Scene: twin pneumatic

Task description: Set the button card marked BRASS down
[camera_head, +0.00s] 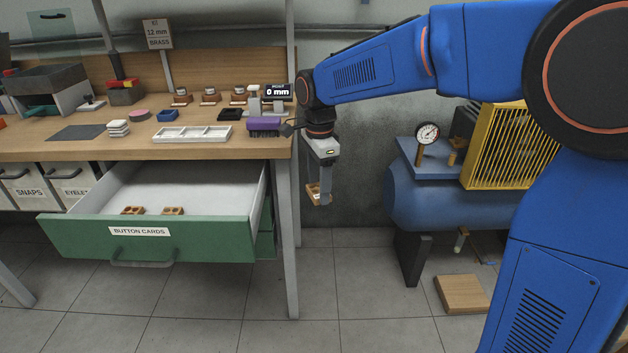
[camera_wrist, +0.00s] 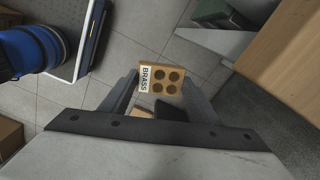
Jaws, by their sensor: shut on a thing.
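The button card marked BRASS (camera_wrist: 163,79) is a tan card with a white label and several dark round holes. My gripper (camera_head: 319,193) is shut on it and holds it in the air, right of the bench's front leg, above the floor. In the wrist view the card sits between the two fingers of my gripper (camera_wrist: 160,92), its label legible. In the head view the card (camera_head: 317,198) is small and partly hidden by a finger.
The green drawer labelled BUTTON CARDS (camera_head: 75,237) is open, with two tan cards (camera_head: 172,210) inside. The wooden bench top (camera_head: 110,143) holds a white compartment tray (camera_head: 192,134) and a purple-topped brush (camera_head: 263,124). A blue compressor tank (camera_head: 450,200) stands right. A wooden block (camera_head: 461,293) lies on the floor.

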